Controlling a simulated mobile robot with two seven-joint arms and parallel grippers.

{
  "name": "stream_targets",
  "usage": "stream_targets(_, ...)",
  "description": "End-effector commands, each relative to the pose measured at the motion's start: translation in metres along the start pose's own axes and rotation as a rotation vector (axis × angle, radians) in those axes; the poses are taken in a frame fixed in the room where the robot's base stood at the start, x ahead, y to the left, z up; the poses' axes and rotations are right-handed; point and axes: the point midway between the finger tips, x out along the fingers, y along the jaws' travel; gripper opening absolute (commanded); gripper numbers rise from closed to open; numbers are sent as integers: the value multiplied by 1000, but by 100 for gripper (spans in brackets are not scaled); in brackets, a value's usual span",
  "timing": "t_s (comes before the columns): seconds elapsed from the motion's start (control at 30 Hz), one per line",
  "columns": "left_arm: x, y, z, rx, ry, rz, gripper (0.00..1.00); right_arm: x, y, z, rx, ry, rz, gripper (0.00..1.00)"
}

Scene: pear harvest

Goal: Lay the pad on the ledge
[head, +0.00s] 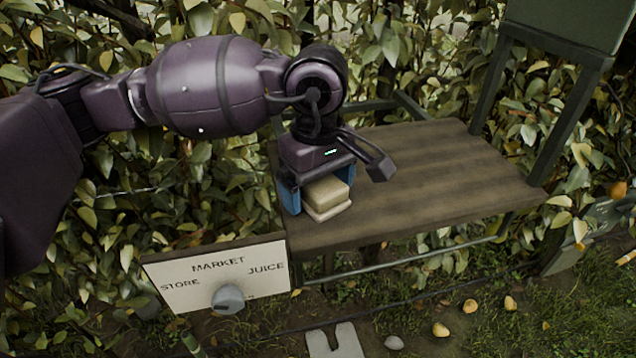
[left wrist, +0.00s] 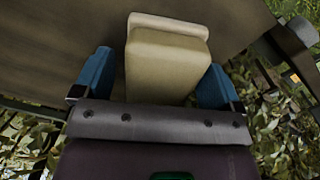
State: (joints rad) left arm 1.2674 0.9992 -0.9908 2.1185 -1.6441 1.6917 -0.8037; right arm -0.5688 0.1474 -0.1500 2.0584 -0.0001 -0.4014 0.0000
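The pad (head: 328,198), a beige block with a paler slab along its underside, is at the left front corner of the brown wooden ledge (head: 430,175). It appears to rest flat there, though its underside is hidden. My left gripper (head: 322,190) is directly above and around the pad, pointing down. In the left wrist view, its blue fingers stand either side of the pad (left wrist: 165,65). A gap shows by the left finger; the right finger is close to the pad, and I cannot tell if it touches. My right gripper is out of view.
A sign (head: 215,275) reading MARKET, STORE and JUICE, with a grey knob, stands at the ledge's lower left. Green posts (head: 570,120) rise at the right end. The ledge's middle and right are clear. Several yellow fruits (head: 440,330) lie on the grass. Leafy hedge stands behind.

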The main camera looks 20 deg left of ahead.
Motion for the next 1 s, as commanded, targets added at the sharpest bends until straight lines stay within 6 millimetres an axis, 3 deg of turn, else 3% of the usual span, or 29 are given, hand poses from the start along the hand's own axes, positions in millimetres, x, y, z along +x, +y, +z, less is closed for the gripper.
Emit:
stream_targets(0.2, -2, 0, 0, 0, 1, 1, 90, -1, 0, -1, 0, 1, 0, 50)
stream_targets(0.37, -15, 1, 0, -1, 2, 4, 90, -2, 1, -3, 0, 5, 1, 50)
stream_targets(0.8, -96, 0, 0, -1, 1, 3, 90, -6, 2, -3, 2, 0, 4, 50)
stream_targets(1.0, -118, 0, 0, -1, 1, 2, 90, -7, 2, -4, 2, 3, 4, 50)
